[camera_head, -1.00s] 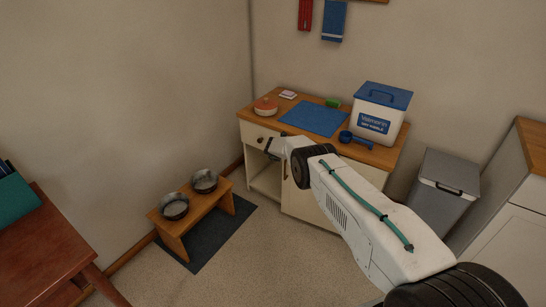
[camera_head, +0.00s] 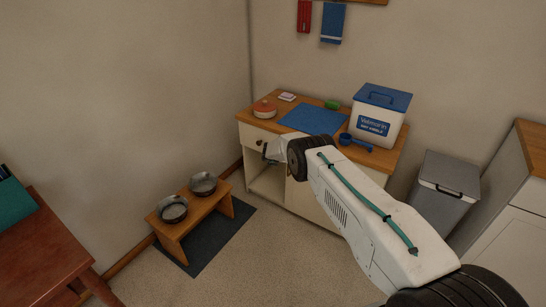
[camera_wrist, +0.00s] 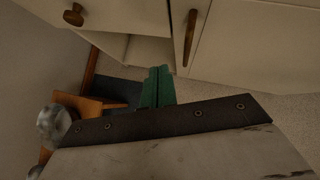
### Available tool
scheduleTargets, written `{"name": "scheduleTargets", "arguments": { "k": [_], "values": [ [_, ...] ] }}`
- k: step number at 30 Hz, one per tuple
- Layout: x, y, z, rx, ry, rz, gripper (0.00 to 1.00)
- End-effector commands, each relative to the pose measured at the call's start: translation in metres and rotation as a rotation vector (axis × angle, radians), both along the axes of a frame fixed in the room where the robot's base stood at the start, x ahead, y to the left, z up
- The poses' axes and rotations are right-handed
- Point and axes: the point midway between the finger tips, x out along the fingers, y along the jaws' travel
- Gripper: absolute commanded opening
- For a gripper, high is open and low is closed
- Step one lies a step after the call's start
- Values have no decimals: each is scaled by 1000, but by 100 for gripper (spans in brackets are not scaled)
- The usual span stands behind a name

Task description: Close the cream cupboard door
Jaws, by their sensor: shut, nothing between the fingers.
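The cream cupboard (camera_head: 266,191) has a wooden top, a drawer at upper left and an open compartment below it. In the wrist view the drawer's round knob (camera_wrist: 74,14) is at upper left. A cream panel to the right, apparently the door (camera_wrist: 245,45), carries an upright wooden handle (camera_wrist: 189,35). How far the door stands open is unclear, and my arm hides much of it in the head view. My gripper (camera_wrist: 160,72), with green fingers, is shut and empty. In the picture its tips lie below the compartment opening, left of the handle; contact cannot be told.
On the top are a blue mat (camera_head: 313,119), a blue scoop (camera_head: 355,141) and a lidded white bin (camera_head: 380,117). A low wooden stand with two bowls (camera_head: 203,184) is at left on a dark mat (camera_head: 222,242). A grey bin (camera_head: 442,190) stands at right.

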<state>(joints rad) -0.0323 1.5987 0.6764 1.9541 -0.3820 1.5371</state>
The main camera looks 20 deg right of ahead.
Motion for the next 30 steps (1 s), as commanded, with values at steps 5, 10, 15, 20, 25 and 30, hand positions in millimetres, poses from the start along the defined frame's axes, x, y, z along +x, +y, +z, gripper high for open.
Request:
{"name": "scheduleTargets", "arguments": {
  "k": [5, 10, 15, 20, 25, 30],
  "values": [
    [-15, 19, 22, 0, 0, 3, 0],
    [-30, 33, 45, -1, 0, 1, 0],
    [-42, 46, 62, 1, 0, -2, 0],
    [-47, 52, 69, 1, 0, -2, 0],
    [-49, 54, 71, -15, 9, 19, 0],
    [-49, 73, 62, -84, 71, 243, 0]
  ]
}}
